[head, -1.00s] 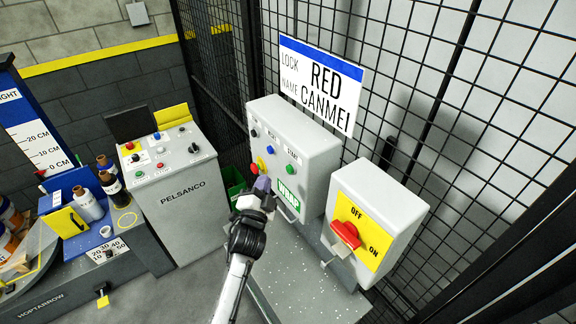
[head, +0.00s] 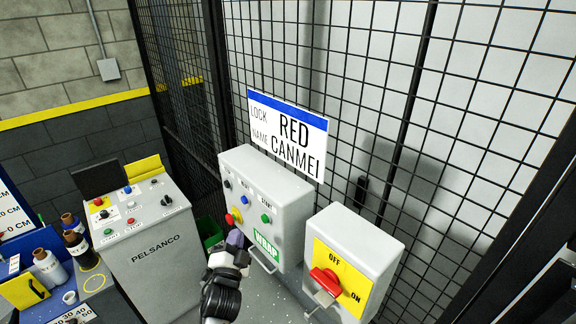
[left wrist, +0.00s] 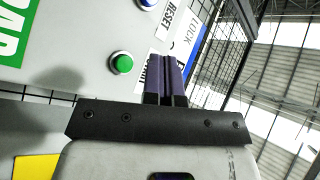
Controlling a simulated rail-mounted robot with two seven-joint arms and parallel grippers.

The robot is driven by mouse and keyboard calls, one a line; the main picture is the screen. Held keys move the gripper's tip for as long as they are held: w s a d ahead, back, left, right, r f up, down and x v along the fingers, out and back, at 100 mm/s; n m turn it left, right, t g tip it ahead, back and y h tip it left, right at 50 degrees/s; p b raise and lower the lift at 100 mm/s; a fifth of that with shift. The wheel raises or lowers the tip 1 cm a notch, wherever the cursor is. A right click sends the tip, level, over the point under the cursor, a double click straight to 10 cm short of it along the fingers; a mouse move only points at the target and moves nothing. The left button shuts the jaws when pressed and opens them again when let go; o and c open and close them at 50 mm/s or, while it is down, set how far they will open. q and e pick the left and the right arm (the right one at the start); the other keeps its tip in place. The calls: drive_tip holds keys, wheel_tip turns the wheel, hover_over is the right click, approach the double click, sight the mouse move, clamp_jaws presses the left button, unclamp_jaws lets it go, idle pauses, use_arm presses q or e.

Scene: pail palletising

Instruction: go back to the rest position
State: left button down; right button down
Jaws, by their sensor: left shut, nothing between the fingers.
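My left gripper (head: 235,239) is shut and empty, low in the middle of the head view, in front of the grey WRAP control box (head: 290,205). In the left wrist view its purple fingers (left wrist: 171,75) are together, close to the box's green button (left wrist: 122,63); I cannot tell whether they touch the box. My right gripper is in neither view.
A grey box with a red switch (head: 326,281) on a yellow OFF/ON plate is at the right. A PELSANCO console (head: 158,250) stands left, beside a bench with bottles (head: 48,268). Black mesh fencing (head: 400,120) closes off the back, with a RED CANMEI sign (head: 289,134).

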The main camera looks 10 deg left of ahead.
use_arm(q)
wheel_tip(320, 180, down, 4)
drive_tip(key=a+n+g+y, duration=0.2)
drive_tip(key=a+n+g, duration=0.1)
drive_tip(key=n+g, duration=0.15)
drive_tip(key=s+d+r+n+g+h+p, duration=0.1)
drive_tip(key=s+d+n+g+h+p, duration=0.2)
drive_tip(key=s, duration=1)
drive_tip(key=s+r+n+g+h+p, duration=0.1)
drive_tip(key=s+n+g+p, duration=0.3)
drive_tip(key=s, duration=0.9)
drive_tip(key=s+f+m+g+p, duration=0.1)
drive_tip(key=s+f+g+p, duration=0.1)
drive_tip(key=s, duration=0.7)
drive_tip(key=s+f+m+g+p, duration=0.1)
drive_tip(key=s+f+g+p, duration=0.1)
drive_tip(key=s, duration=0.7)
drive_tip(key=shift+a+f+m+g, duration=0.25)
drive_tip(key=shift+f+m+g, duration=0.1)
drive_tip(key=shift+f+g, duration=0.5)
drive_tip(key=shift+s+f, duration=0.1)
